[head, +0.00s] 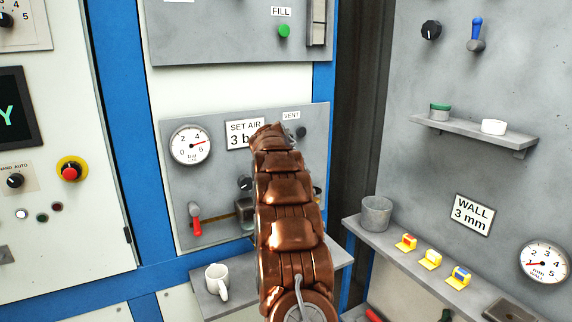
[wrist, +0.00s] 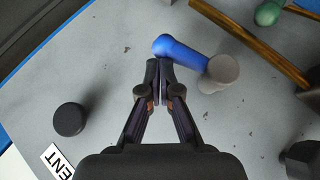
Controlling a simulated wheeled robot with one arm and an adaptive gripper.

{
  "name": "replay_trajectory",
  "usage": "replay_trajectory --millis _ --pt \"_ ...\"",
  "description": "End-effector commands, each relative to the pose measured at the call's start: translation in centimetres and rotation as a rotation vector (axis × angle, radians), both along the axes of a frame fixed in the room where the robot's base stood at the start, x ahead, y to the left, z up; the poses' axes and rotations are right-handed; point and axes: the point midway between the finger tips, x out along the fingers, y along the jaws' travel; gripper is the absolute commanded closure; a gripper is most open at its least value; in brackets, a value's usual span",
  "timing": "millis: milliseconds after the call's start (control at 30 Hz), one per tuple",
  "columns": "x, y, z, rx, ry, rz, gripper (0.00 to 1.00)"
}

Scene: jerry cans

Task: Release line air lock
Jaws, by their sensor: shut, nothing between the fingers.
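In the wrist view, my gripper (wrist: 159,68) is shut and empty. Its fingertips are at the lower edge of a blue lever handle (wrist: 183,51); I cannot tell whether they touch. The handle runs to a grey pivot (wrist: 219,72) on the grey panel. A black round knob (wrist: 70,119) is to the left, near a white label (wrist: 54,162) reading "ENT". In the head view, my arm covers the middle of the air panel (head: 222,160) and hides the blue lever and my gripper. The VENT label (head: 291,115) and a dark knob (head: 301,132) show beside the arm.
The air panel has a gauge (head: 190,145), a partly covered SET AIR sign (head: 240,134) and a red-handled lever (head: 195,215). A brass-coloured bar (wrist: 255,45) runs close to the lever's right.

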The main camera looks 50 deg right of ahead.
Motion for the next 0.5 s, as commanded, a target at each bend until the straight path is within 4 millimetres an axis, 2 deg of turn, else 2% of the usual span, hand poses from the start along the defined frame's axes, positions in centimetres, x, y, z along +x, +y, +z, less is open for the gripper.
replay_trajectory --millis 133,500 --pt "-0.55 -0.4 -0.51 -0.001 -0.001 0.0 1.0" --pt "-0.37 -0.42 -1.1 -0.002 0.001 0.011 1.0"
